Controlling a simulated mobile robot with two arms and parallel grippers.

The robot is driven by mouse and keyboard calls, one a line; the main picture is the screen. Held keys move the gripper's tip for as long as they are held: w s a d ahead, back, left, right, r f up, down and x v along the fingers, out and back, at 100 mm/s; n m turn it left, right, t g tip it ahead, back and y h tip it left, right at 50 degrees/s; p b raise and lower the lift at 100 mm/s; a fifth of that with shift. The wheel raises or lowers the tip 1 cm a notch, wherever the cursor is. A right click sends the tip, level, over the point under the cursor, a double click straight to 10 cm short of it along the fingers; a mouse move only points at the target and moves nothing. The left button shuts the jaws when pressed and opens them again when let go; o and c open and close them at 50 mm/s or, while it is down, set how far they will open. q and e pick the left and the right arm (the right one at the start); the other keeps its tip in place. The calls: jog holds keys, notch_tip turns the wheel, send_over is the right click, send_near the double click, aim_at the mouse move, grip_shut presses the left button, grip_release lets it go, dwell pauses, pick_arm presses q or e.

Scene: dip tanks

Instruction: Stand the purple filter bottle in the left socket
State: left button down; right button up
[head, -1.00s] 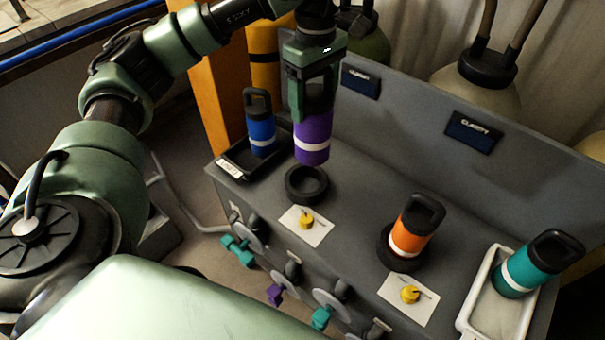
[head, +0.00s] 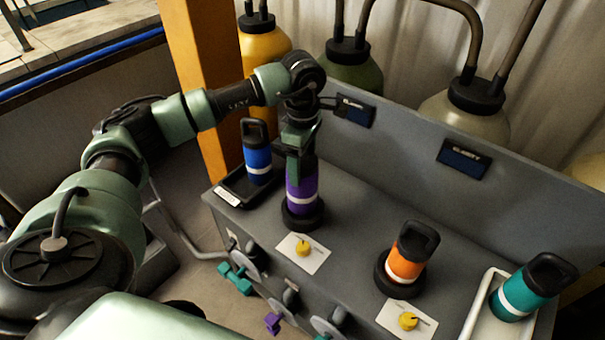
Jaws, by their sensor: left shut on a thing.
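The purple filter bottle (head: 302,198) with a white band stands upright in the left socket (head: 303,219), a black ring on the grey bench. Its base is inside the ring and hidden by the rim. My left gripper (head: 300,165) points down from above and is shut on the purple bottle's upper part, hiding its top. My right gripper is not in view.
A blue bottle (head: 258,160) stands in a black tray (head: 233,190) close to the left. An orange bottle (head: 408,255) stands in the right socket (head: 385,280). A teal bottle (head: 525,290) leans in a white tray (head: 475,310). A panel (head: 410,140) rises behind.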

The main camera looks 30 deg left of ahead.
pick_arm(q)
notch_tip(320, 180, down, 4)
jog(key=shift+f+p, duration=0.2)
jog(key=shift+p, duration=0.3)
jog(key=shift+f, duration=0.2)
jog(key=shift+f, duration=0.2)
jog(key=shift+c, duration=0.9)
grip_release()
jog(key=shift+r, duration=0.1)
